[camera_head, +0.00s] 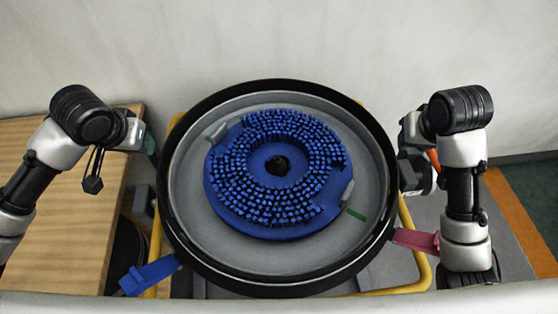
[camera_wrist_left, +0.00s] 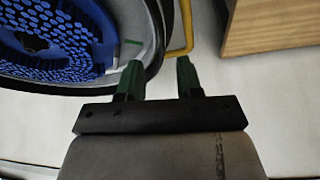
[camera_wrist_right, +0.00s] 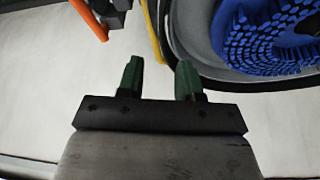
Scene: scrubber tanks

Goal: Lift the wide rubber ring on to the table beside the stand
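The wide black ring (camera_head: 180,245) runs round the rim of a round grey tub (camera_head: 195,215) in the head view, with a blue bristled disc (camera_head: 230,215) inside. A yellow-framed stand (camera_head: 420,275) shows beneath. My left gripper (camera_head: 152,143) is at the ring's left side; in the left wrist view its green fingers (camera_wrist_left: 158,75) are apart, with the dark rim between or just beyond them. My right gripper (camera_head: 408,172) is at the right side; its fingers (camera_wrist_right: 159,75) are also apart near the rim (camera_wrist_right: 215,82). I cannot tell whether either touches it.
A wooden table (camera_head: 60,220) stands at the left. A blue tab (camera_head: 150,275) and a pink tab (camera_head: 416,240) stick out below the rim. A pale wall (camera_head: 300,40) is behind. Grey floor with an orange strip (camera_head: 520,220) lies at the right.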

